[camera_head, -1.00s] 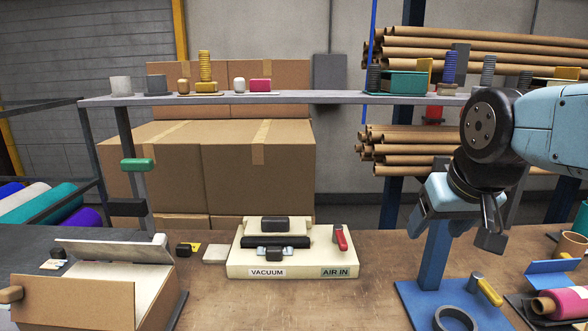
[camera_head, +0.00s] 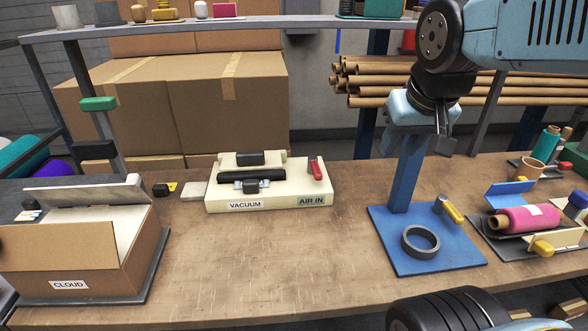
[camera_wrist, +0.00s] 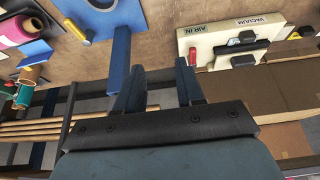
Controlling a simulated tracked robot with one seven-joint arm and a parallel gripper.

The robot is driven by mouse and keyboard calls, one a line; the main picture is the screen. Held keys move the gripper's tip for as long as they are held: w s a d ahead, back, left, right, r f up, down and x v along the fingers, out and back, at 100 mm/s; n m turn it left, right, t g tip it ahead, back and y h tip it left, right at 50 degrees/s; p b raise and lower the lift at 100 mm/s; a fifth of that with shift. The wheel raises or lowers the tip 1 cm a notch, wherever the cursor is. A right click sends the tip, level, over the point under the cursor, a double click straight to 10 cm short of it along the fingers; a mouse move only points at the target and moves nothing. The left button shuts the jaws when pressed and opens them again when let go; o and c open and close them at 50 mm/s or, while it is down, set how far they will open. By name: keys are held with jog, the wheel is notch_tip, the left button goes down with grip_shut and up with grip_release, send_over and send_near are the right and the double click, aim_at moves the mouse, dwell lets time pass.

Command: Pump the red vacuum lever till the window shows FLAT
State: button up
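The cream vacuum unit (camera_head: 265,205) stands on the bench, with VACUUM and AIR IN labels on its front. The red lever (camera_head: 316,170) sits at its right end above AIR IN. It also shows small in the wrist view (camera_wrist: 192,56). Black parts lie along the unit's top. No window reading FLAT is legible. My gripper (camera_head: 440,142) is to the right of the unit, above the bench and near the top of a blue post, apart from the lever. In the wrist view my gripper (camera_wrist: 159,80) has its fingers spread with nothing between them.
A blue post stand (camera_head: 408,175) with a dark ring (camera_head: 420,241) is at right. A pink roll (camera_head: 528,218) lies beyond it. An open carton (camera_head: 75,262) labelled CLOUD is at left. A grey shelf (camera_head: 270,22) spans behind. The bench's front middle is clear.

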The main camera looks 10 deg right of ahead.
jog(key=shift+m+g+h, duration=0.3)
jog(key=shift+g+h, duration=0.4)
jog(key=shift+g, duration=0.1)
jog(key=w+a, duration=0.1)
jog(key=w, duration=0.1)
jog(key=w+f, duration=0.1)
jog(key=w, duration=0.2)
jog(key=w+a+f, duration=0.1)
jog(key=w, duration=0.2)
jog(key=shift+a+f, duration=0.1)
jog(key=shift+a, duration=0.2)
grip_shut()
jog(key=w+a+f+t+h, duration=0.1)
jog(key=w+a+f+h, duration=0.1)
jog(key=w+a+f, duration=0.6)
jog(key=w+a+f+h, duration=0.2)
jog(key=w+a+f, duration=0.5)
jog(key=a, duration=0.4)
send_near(305, 187)
jog(key=w, duration=0.1)
jog(key=w+f, duration=0.2)
jog(key=shift+w+d, duration=0.3)
jog(key=shift+w, duration=0.1)
jog(key=shift+d+r, duration=0.15)
jog(key=shift+d, duration=1.8)
